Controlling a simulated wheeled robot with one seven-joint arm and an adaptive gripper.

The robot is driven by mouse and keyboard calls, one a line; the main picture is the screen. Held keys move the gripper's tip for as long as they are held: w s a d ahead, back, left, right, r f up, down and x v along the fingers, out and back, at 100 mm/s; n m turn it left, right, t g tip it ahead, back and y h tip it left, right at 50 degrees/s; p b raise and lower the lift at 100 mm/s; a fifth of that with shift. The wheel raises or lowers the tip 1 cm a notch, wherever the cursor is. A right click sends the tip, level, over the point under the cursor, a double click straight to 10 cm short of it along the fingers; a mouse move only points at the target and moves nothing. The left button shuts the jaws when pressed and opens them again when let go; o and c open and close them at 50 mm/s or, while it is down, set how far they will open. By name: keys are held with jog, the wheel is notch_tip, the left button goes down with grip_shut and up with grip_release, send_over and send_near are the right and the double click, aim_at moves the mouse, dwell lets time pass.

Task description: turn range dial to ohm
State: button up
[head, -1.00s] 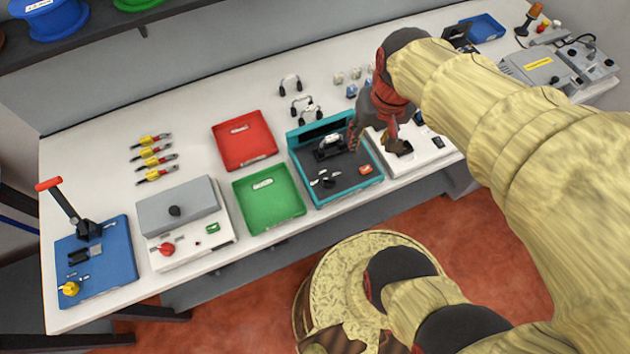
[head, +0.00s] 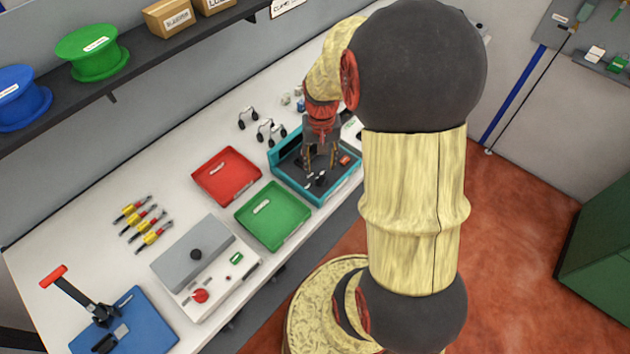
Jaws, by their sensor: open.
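I cannot make out a range dial marked with ohm in the head view. My gripper (head: 320,164) points down over the teal-edged tray (head: 287,186), its two fingers apart. Whether it touches the small dark and white parts (head: 318,179) in the tray is too small to tell. A white station (head: 352,128) to the right of the tray is mostly hidden behind my arm.
A red tray (head: 227,177) and a green tray (head: 272,217) lie left of the teal one. Several yellow-red tools (head: 143,222) and a blue board with a red-handled lever (head: 125,325) are further left. Black-handled clips (head: 265,130) lie behind. A shelf with spools (head: 92,52) hangs above.

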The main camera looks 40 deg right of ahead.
aim_at(320, 177)
notch_tip(320, 177, down, 7)
jog(key=shift+r+b, duration=0.1)
jog(key=shift+b, duration=0.5)
jog(key=shift+c, duration=0.7)
grip_shut()
